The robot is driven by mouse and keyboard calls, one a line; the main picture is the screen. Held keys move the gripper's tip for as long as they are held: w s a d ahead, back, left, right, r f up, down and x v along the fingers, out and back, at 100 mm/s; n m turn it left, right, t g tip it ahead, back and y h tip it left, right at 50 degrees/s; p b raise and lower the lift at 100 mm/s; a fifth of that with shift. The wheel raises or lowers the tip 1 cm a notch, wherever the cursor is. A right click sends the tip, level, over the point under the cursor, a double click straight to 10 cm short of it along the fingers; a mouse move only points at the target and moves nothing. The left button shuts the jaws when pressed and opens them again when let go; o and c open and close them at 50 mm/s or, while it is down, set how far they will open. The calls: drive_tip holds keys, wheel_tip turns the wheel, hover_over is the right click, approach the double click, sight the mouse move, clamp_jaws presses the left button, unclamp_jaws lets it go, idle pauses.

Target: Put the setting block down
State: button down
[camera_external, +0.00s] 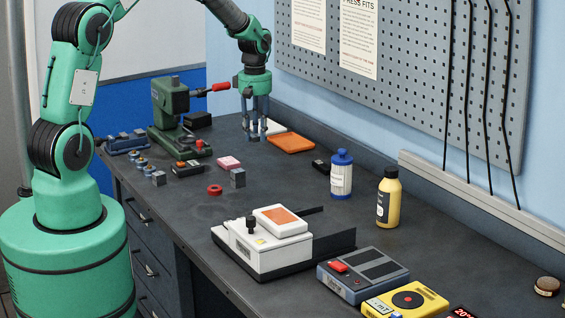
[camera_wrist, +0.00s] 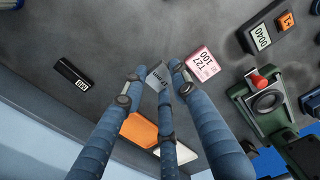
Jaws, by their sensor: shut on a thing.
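My gripper (camera_external: 256,138) hangs with its fingers pointing down over the far part of the dark bench (camera_external: 190,225). Its fingers are closed on a small grey block (camera_wrist: 156,76), which I take to be the setting block. In the wrist view the block shows between the fingertips, with a marked face partly visible.
A pink block (camera_external: 229,162) and red ring (camera_external: 214,190) lie nearby. An orange tray (camera_external: 291,143) is behind. The green press (camera_external: 168,115) stands left; a black labelled box (camera_external: 320,167) and blue-capped bottle (camera_external: 341,175) stand right. Bare bench surrounds the pink block.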

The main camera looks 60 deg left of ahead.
hover_over(257, 170)
drive_tip(key=shift+d+f+b, duration=0.1)
drive_tip(key=shift+f+b, duration=0.2)
drive_tip(key=shift+f, duration=2.65)
drive_tip(key=shift+f, duration=1.9)
drive_tip(key=c, duration=1.4)
unclamp_jaws()
drive_tip(key=shift+f, duration=0.15)
drive_tip(key=shift+o, duration=0.2)
wheel_tip(257, 170, up, 12)
drive_tip(key=shift+r+p, duration=0.15)
drive_tip(key=shift+p, duration=0.3)
